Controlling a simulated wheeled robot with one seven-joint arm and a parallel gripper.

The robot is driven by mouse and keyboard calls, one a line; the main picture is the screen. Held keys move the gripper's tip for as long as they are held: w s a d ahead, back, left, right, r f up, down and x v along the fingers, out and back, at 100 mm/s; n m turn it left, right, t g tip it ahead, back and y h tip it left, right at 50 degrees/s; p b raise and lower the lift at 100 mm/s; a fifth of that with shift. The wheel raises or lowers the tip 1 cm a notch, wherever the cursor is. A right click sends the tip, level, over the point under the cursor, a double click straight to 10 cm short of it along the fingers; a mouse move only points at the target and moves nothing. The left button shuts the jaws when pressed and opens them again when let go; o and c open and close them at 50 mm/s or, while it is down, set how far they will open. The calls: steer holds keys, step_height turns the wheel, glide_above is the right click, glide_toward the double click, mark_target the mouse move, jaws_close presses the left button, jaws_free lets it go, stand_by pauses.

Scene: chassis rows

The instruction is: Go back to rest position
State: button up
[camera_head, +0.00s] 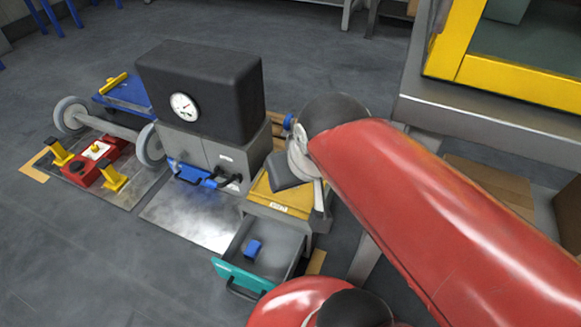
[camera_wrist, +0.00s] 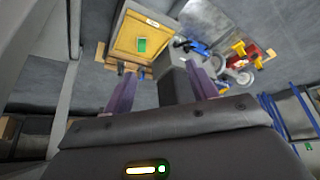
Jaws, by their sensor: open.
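My gripper (camera_wrist: 159,72) shows in the wrist view with its two purple fingers spread wide apart. Nothing is held between them. The fingers are in the air, with the floor and a workstation beyond them. In the head view my red arm reaches in from the right, its wrist near the yellow-topped cabinet (camera_head: 284,199). The fingers cannot be made out in that view.
A drawer with a teal front (camera_head: 242,277) stands open, a blue part (camera_head: 253,249) inside. Left of it are a dark box with a gauge (camera_head: 200,90), a wheel axle (camera_head: 110,125) and a red fixture (camera_head: 88,168). A grey bench (camera_head: 480,120) stands right.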

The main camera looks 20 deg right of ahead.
steer(key=shift+s+a, duration=0.15)
steer(key=shift+s, duration=0.65)
